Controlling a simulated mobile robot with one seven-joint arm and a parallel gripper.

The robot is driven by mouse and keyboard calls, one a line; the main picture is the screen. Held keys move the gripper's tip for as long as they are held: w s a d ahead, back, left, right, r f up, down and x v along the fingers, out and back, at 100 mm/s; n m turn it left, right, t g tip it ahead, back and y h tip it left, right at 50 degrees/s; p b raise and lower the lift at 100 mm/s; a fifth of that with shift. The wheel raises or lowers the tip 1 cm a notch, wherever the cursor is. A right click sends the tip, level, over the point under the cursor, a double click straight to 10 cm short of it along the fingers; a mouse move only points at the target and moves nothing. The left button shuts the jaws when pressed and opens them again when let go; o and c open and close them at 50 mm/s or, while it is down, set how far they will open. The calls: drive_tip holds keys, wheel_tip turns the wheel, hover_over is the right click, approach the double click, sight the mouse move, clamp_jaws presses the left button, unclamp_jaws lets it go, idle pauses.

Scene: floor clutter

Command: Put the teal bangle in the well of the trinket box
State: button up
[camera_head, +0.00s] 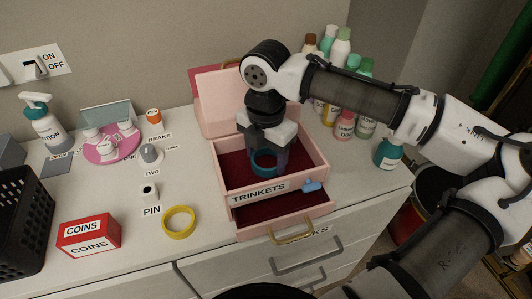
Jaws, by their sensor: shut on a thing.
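The trinket box (223,180) is pink with a dark red lining and a "TRINKETS" label on its front. It stands on the white dresser top with its lid raised at the back. My gripper (268,158) points down inside the box's upper well and is shut on the teal bangle (265,171). The bangle shows as a ring low between the fingers, near the front wall of the well. I cannot tell whether it touches the lining.
A lower drawer (285,216) of the box is pulled out. Bottles (344,125) crowd behind and right of the box.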

drive_tip(key=shift+f, duration=0.15)
drive_tip(key=o, duration=0.9)
drive_tip(key=shift+o, duration=0.2)
wheel_tip(320, 180, up, 12)
drive_tip(key=shift+r, duration=0.2)
